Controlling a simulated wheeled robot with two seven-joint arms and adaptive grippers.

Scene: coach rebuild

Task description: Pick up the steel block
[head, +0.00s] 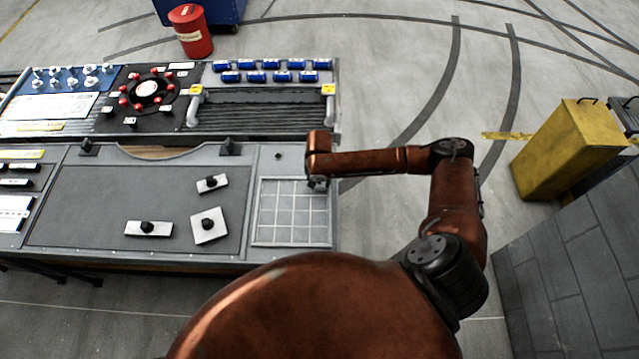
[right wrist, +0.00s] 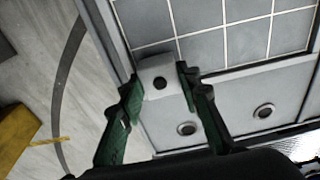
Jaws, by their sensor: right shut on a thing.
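A pale steel block (right wrist: 157,70) with a dark round spot on its face shows in the right wrist view, between the two green-padded fingers of my right gripper (right wrist: 160,92). The gripper is shut on it, at the corner edge of a gridded tray. In the head view my right gripper (head: 318,184) is small and hangs over the upper right corner of the gridded tray (head: 254,215); the block is hidden there. I cannot tell whether the block touches the surface below. My left gripper is not in view.
Three pale plates with black knobs, one (head: 218,235) nearest the tray, lie on the dark grey panel (head: 90,205). Several blue cylinders (head: 268,76) line the back of the bench. A red can (head: 192,38) stands behind it. A yellow bin (head: 560,150) stands at right.

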